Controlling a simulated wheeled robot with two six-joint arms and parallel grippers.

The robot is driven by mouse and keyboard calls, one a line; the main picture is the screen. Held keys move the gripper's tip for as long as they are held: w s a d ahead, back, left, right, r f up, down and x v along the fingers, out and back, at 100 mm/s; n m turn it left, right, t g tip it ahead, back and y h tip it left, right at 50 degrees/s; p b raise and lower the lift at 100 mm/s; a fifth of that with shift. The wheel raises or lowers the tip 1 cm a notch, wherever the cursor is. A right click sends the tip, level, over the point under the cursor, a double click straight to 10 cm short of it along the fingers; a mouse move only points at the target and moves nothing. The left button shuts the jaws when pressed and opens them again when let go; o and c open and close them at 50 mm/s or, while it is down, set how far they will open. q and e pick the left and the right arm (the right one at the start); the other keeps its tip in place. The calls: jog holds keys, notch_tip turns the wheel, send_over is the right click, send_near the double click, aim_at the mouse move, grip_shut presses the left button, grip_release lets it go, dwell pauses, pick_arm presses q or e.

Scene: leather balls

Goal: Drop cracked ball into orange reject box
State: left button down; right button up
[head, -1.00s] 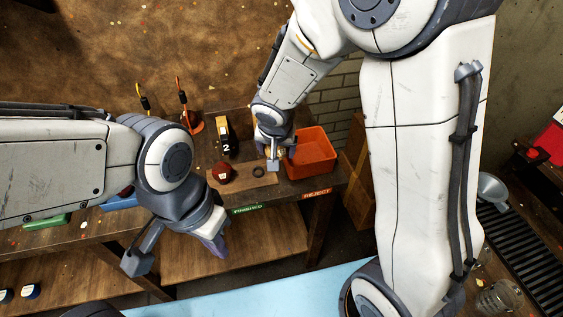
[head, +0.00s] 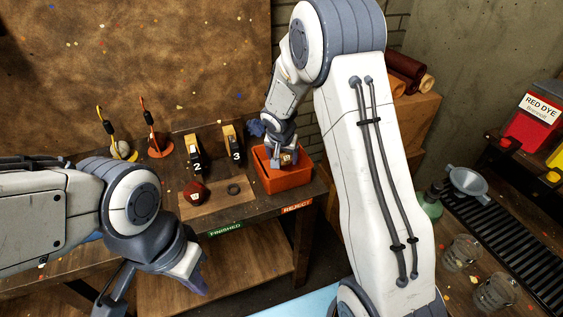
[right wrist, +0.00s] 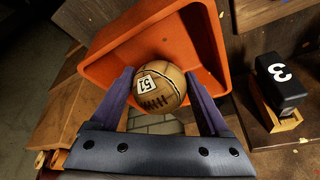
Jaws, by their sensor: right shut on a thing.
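The orange reject box (head: 290,178) stands at the right end of the bench, above the REJECT label (head: 297,206). My right gripper (head: 286,158) is over the box opening. In the right wrist view it is shut on a tan leather ball (right wrist: 160,86) with a white tag reading 51 and a dark stitched-looking mark. The orange box (right wrist: 110,62) lies behind the ball in that view, its inside empty where it shows. My left gripper (head: 150,290) hangs in front of the bench, away from the balls; its fingers are apart with nothing seen between them.
Black blocks numbered 2 (head: 197,160) and 3 (head: 234,149) stand behind. Corded stands (head: 158,146) are further left. A carton with rolls (head: 408,110) is to the right.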

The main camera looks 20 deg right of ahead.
aim_at(281, 173)
jog(key=shift+w+f, duration=0.35)
jog(key=shift+w, duration=0.25)
jog(key=shift+f+b, duration=0.35)
jog(key=shift+f, duration=1.65)
jog(key=shift+f+b, duration=0.2)
jog(key=shift+b, duration=0.1)
jog(key=o, duration=1.3)
jog(key=shift+r, duration=0.1)
